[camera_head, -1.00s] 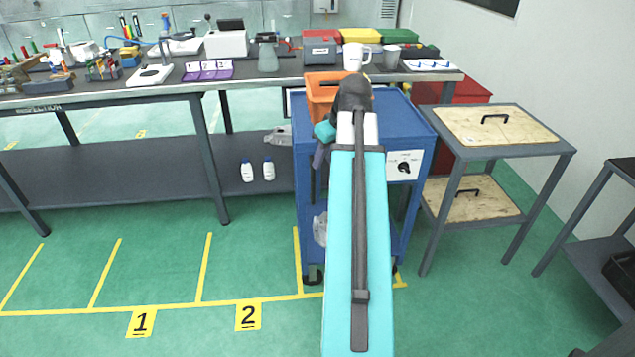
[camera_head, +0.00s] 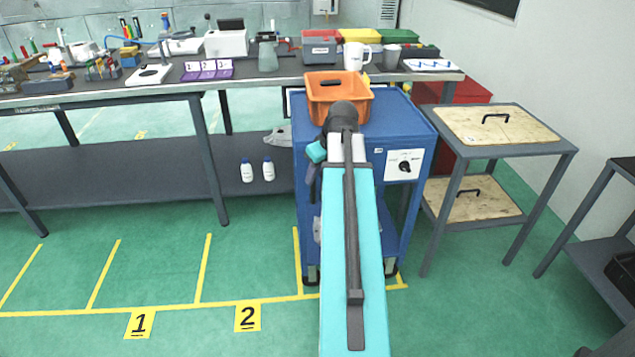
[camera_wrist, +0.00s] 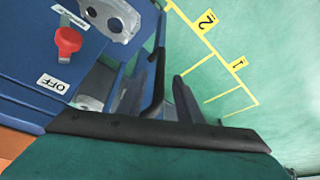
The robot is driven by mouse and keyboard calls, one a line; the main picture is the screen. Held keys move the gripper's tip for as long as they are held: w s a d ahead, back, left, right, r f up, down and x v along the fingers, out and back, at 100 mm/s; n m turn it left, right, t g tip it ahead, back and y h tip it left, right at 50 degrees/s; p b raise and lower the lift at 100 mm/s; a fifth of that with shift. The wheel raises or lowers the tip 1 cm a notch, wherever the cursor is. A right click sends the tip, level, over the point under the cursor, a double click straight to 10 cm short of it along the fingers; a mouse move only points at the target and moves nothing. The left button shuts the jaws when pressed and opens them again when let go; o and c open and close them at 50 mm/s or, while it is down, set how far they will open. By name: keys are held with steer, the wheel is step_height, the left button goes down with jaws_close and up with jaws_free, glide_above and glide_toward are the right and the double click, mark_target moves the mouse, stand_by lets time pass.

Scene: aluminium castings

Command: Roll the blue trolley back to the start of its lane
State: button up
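The blue trolley (camera_head: 402,125) stands upright against the front of the long bench, its front wheels close to the yellow cross line on the floor. Its front has a white plate with a black dial (camera_head: 403,165). My arm covers the middle of its front. In the head view my gripper is mostly hidden at the trolley's left front. In the wrist view my gripper (camera_wrist: 168,92) has two dark fingers apart, with green floor between them. A blue surface (camera_wrist: 35,45) with a red knob and an OFF label is beside them. I see no grip on the trolley.
An orange bin (camera_head: 338,90) stands on the trolley. A grey table with wooden panels (camera_head: 497,125) is close on its right. The long bench (camera_head: 120,92) runs behind and left. Floor with yellow lines and markers 1 (camera_head: 139,323) and 2 (camera_head: 247,318) is clear at left.

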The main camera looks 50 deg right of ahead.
glide_above(313, 200)
steer(key=shift+w+d+f+b, duration=0.15)
steer(key=shift+f+b, duration=0.05)
steer(key=shift+f, duration=1)
steer(key=shift+w+d+f+b, duration=0.1)
steer(key=shift+d+f+b, duration=0.05)
steer(key=shift+f, duration=1)
steer(key=shift+c, duration=0.4)
jaws_close()
